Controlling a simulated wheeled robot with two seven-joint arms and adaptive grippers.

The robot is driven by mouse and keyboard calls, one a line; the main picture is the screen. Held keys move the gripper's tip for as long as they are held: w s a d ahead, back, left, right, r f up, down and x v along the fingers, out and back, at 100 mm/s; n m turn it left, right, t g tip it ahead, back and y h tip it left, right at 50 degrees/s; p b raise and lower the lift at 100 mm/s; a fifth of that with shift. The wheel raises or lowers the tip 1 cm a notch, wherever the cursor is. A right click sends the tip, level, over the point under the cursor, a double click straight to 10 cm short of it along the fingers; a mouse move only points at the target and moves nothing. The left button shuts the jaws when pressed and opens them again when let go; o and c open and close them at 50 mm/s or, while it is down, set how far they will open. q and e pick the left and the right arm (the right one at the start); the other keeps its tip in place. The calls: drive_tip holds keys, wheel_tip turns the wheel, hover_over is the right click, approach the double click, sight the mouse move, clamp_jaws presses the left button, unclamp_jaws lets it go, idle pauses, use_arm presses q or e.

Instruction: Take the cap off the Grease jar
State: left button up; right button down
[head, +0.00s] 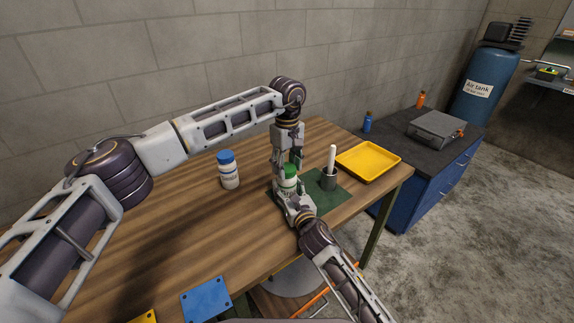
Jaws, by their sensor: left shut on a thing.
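A white jar (288,184) with a green cap (290,170) stands at the green mat (325,191); its label is too small to read. My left gripper (287,164) points straight down from above and is shut on the green cap. The cap appears to sit on the jar, with no clear gap. My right gripper (289,198) comes from the front, low at the jar's body, and partly hides it. Whether its fingers press on the jar cannot be told.
A grey cup with a white rod (329,180) stands just right of the jar. A yellow tray (368,175) lies beyond it. A white jar with a blue cap (228,170) stands to the left. A blue plate (206,299) lies near the front edge. The wooden table (150,245) is clear at left.

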use_arm(q)
drive_tip(key=n, duration=0.8)
drive_tip(key=shift+n, duration=0.3)
drive_tip(key=n, duration=0.4)
drive_tip(key=shift+n, duration=0.3)
drive_tip(key=n, duration=0.3)
drive_tip(key=shift+n, duration=0.4)
drive_tip(key=n, duration=0.8)
drive_tip(key=shift+r+n, duration=0.1)
drive_tip(key=shift+n, duration=0.2)
drive_tip(key=n, duration=0.3)
drive_tip(key=shift+n, duration=0.4)
drive_tip(key=n, duration=0.4)
